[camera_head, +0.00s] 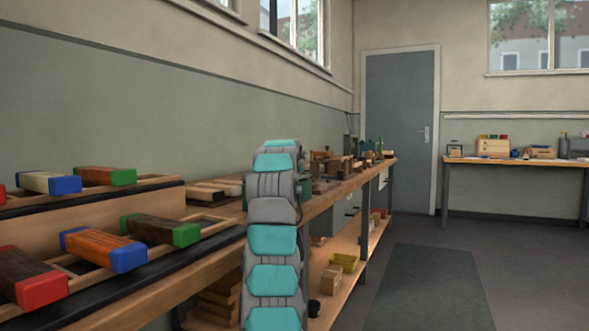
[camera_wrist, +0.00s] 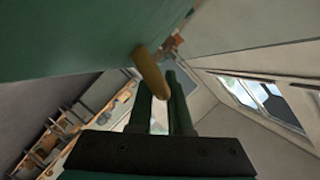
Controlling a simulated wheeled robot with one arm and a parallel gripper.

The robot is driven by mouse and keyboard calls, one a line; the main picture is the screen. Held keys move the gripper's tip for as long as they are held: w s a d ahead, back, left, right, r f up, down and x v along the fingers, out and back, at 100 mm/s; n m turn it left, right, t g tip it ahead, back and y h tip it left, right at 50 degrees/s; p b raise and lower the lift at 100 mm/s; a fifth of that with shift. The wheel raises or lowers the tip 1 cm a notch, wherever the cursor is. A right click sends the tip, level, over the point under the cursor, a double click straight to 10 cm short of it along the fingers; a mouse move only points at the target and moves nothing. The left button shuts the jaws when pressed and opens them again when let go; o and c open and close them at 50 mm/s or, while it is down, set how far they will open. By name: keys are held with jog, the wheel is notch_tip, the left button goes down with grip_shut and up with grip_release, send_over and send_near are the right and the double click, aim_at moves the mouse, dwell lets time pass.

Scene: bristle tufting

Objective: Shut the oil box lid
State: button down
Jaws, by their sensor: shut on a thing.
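In the wrist view a large flat green surface (camera_wrist: 70,35), which looks like the oil box lid, fills the upper left. A tan, rod-like handle (camera_wrist: 148,68) sticks out from its edge. My gripper (camera_wrist: 158,88) is shut on this handle, with a dark finger on each side of it. In the head view a bit of the green box (camera_head: 306,190) shows on the bench just right of my arm. My arm hides most of it, and my gripper is hidden there. How far the lid stands open cannot be told.
The long wooden bench (camera_head: 340,190) runs along the left wall. Brushes with coloured ends, such as one with a blue end (camera_head: 103,249), lie in racks at the front left. A yellow bin (camera_head: 344,262) sits on the lower shelf. The floor at right, with a green mat (camera_head: 425,285), is clear.

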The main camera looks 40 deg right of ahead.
jog(key=shift+s+d+f, duration=0.15)
jog(key=shift+s+f, duration=0.05)
jog(key=shift+f, duration=0.3)
jog(key=c, duration=1.2)
grip_release()
jog(key=shift+o, duration=0.2)
jog(key=shift+s, duration=0.1)
jog(key=v, duration=0.7)
jog(key=shift+a, duration=0.3)
